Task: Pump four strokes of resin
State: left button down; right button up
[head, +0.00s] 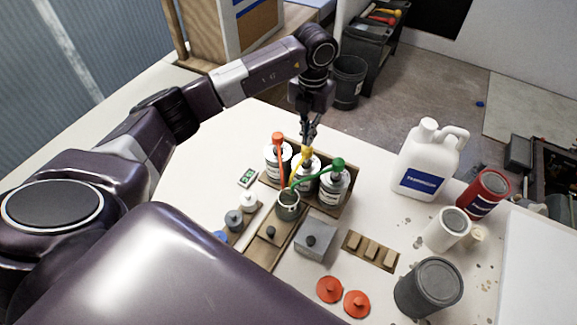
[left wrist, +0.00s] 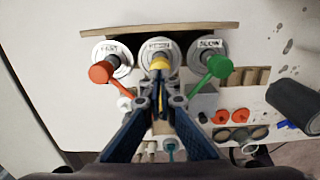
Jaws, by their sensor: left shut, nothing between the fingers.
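Three pump cans stand in a wooden rack in the head view. The middle can (head: 306,168) has a yellow pump head (head: 303,157) and reads RESIN in the left wrist view (left wrist: 159,50). The can with the orange pump (head: 279,160) is on its left; the can with the green pump (head: 334,186) is on its right. A grey cup (head: 288,205) stands in front of the cans, by the spout ends. My left gripper (head: 307,146) is shut and empty, pointing down at the yellow pump head. I cannot tell whether it touches it. My right gripper is out of view.
A white jug (head: 430,160), a red can (head: 482,195), a white can (head: 447,230) and a dark grey can (head: 428,287) stand on the right of the table. A grey block (head: 316,238) and two orange discs (head: 330,289) lie in front. A small display (head: 248,178) lies left.

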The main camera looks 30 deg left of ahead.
aim_at(307, 148)
pick_arm(q)
jog(key=shift+f, duration=0.1)
dwell(0.3)
jog(key=shift+f+b, duration=0.4)
jog(key=shift+f, duration=0.05)
jog(key=shift+f+b, duration=1.3)
jog(key=shift+f, duration=0.5)
jog(key=shift+r, duration=0.35)
jog(key=shift+r+p, duration=1.45)
jog(key=shift+r, duration=0.55)
jog(key=shift+f, duration=0.15)
